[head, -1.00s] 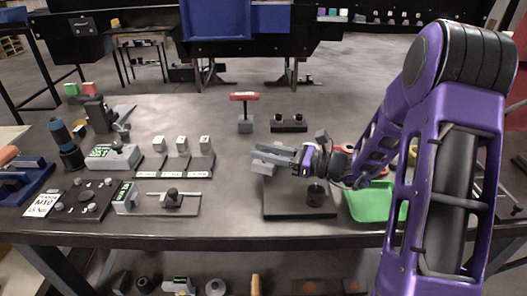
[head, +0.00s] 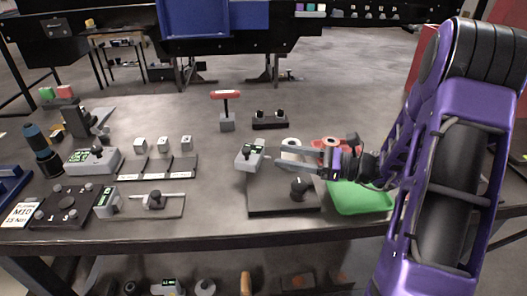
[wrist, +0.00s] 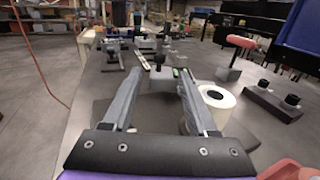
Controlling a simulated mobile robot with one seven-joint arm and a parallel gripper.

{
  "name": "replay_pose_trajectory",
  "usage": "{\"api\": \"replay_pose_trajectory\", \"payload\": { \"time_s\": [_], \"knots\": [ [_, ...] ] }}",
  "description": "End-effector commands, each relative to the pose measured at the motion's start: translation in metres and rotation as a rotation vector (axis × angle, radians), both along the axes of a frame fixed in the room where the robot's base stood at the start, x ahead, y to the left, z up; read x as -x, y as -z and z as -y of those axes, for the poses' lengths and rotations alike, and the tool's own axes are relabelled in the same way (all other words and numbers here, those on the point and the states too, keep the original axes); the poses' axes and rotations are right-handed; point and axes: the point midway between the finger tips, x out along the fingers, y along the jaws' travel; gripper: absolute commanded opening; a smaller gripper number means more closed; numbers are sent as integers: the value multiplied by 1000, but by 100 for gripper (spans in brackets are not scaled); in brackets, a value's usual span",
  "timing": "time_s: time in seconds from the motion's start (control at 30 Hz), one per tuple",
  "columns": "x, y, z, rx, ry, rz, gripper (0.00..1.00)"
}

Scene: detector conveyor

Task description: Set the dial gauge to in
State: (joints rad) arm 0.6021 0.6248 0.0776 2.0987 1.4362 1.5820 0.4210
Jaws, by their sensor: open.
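A small grey box with a green display and a black knob on top, which looks like the dial gauge (head: 250,158), is at the back left of a dark plate (head: 262,206). It also shows in the wrist view (wrist: 158,84), straight ahead between my fingers. My gripper (head: 270,158) is open, its two fingers pointing left at the box, with nothing held. In the wrist view my gripper (wrist: 158,76) has a fingertip on either side of the box. I cannot tell whether they touch it. The display text is too small to read.
A white roll (head: 291,146) lies close to my far finger. A black knob (head: 300,187) stands on the plate. A green tray (head: 358,198) is at the right. A red T-handle (head: 226,95) and a two-knob block (head: 270,121) stand behind. Another grey display box (head: 92,161) is farther left.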

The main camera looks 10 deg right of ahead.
Motion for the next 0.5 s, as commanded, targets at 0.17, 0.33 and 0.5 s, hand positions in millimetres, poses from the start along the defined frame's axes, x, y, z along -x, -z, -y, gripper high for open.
{"api": "replay_pose_trajectory", "payload": {
  "time_s": [0.17,0.33,0.5],
  "knots": [
    [15,0,36,1,5,1,58],
    [24,0,55,0,2,0,58],
    [27,0,61,0,0,0,58]
  ]
}}
